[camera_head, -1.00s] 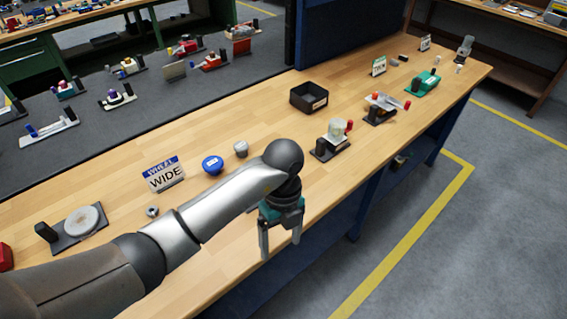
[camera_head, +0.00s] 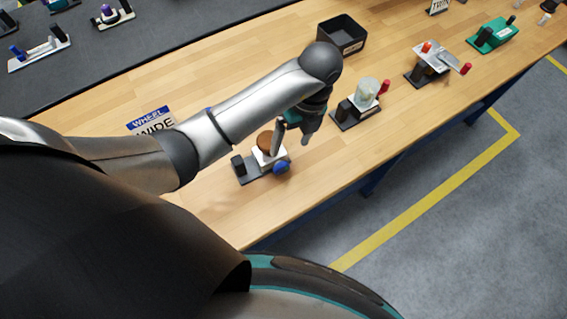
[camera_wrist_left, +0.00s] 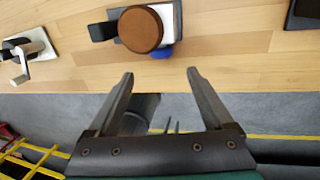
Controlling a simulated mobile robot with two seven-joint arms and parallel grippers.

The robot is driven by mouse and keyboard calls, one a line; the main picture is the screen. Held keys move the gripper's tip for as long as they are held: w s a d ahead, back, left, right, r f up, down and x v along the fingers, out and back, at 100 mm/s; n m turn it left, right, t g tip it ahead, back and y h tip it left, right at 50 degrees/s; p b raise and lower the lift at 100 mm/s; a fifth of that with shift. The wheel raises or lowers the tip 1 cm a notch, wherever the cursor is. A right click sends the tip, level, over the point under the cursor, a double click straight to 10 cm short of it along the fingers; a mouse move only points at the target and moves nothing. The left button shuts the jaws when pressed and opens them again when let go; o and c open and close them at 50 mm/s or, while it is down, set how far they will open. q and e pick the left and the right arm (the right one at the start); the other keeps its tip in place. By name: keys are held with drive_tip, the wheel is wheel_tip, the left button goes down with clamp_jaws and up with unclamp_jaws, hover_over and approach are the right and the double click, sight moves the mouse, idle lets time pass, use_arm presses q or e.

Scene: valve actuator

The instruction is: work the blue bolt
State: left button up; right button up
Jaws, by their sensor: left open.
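The blue bolt (camera_head: 281,168) has a rounded blue end at the front right of a small fixture (camera_head: 249,173) on the bench. The fixture has a dark base, a white block and a round brown top (camera_head: 265,142). My left gripper (camera_head: 292,139) is open and empty, pointing down near the fixture's right side; one finger overlaps the fixture in the head view. In the left wrist view the open fingers (camera_wrist_left: 160,76) are apart from the blue bolt (camera_wrist_left: 166,50), which is partly hidden under the brown top (camera_wrist_left: 141,29).
A black bin (camera_head: 342,35) is behind. A WHEEL WIDE sign (camera_head: 150,118) is partly behind my arm. The bench's front edge is close to the blue bolt.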

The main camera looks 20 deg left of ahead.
sight(283, 164)
use_arm(q)
drive_tip(key=x, duration=1)
drive_tip(key=shift+w+f, duration=0.1)
drive_tip(key=shift+f, duration=0.15)
use_arm(e)
drive_tip(key=shift+w+f, duration=0.25)
drive_tip(key=shift+w, duration=0.6)
use_arm(q)
clamp_jaws()
use_arm(e)
drive_tip(key=shift+s, duration=0.1)
use_arm(q)
drive_tip(key=shift+r, duration=0.1)
use_arm(e)
drive_tip(key=shift+r, duration=0.1)
